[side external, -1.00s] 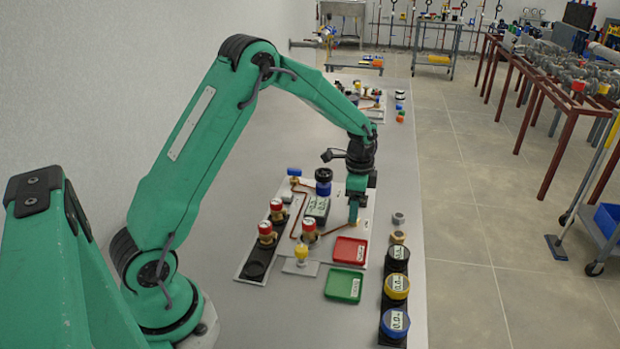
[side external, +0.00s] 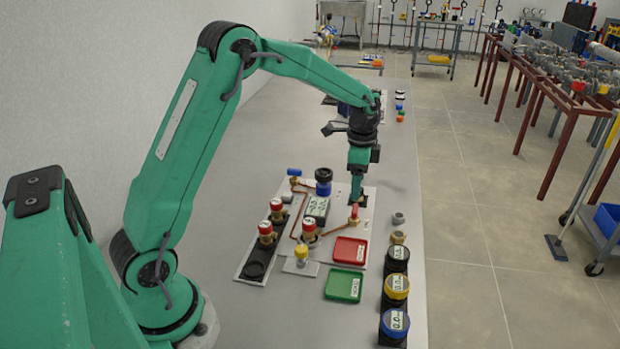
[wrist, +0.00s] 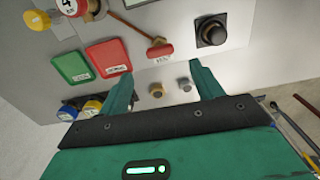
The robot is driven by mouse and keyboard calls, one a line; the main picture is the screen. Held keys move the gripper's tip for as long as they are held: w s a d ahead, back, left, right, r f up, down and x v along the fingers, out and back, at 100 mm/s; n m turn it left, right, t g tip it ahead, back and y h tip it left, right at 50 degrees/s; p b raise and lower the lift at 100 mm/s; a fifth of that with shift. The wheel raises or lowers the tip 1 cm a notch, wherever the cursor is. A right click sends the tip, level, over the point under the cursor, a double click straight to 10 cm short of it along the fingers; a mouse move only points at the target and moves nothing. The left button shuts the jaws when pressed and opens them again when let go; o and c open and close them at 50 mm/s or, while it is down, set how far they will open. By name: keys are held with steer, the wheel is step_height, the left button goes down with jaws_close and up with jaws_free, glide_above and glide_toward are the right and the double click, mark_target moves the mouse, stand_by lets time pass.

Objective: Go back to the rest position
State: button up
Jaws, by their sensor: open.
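My gripper (side external: 357,199) is above the white plate board (side external: 283,268), near a red-handled valve (side external: 354,213) at the end of a copper pipe. In the wrist view my gripper (wrist: 161,75) has its two green fingers wide apart with nothing between them. The red handle (wrist: 160,50) shows beyond the fingers, and no finger appears to touch it. No marked rest position shows in these views.
Several round gauges, including a yellow one (side external: 396,287), stand along the right edge. Two hex fittings (side external: 398,218) sit above them. The air above the board is clear.

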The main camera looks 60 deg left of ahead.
steer(key=shift+r, duration=0.35)
steer(key=s+d+r+n+t, duration=0.3)
steer(key=s+d+r+n, duration=0.15)
steer(key=s+r, duration=0.75)
steer(key=s+d+n+t, duration=0.2)
steer(key=s+d+n, duration=0.1)
steer(key=s, duration=1.2)
steer(key=shift+d+r+n+t, duration=0.15)
steer(key=shift+r+n+t, duration=0.15)
steer(key=shift+n, duration=0.55)
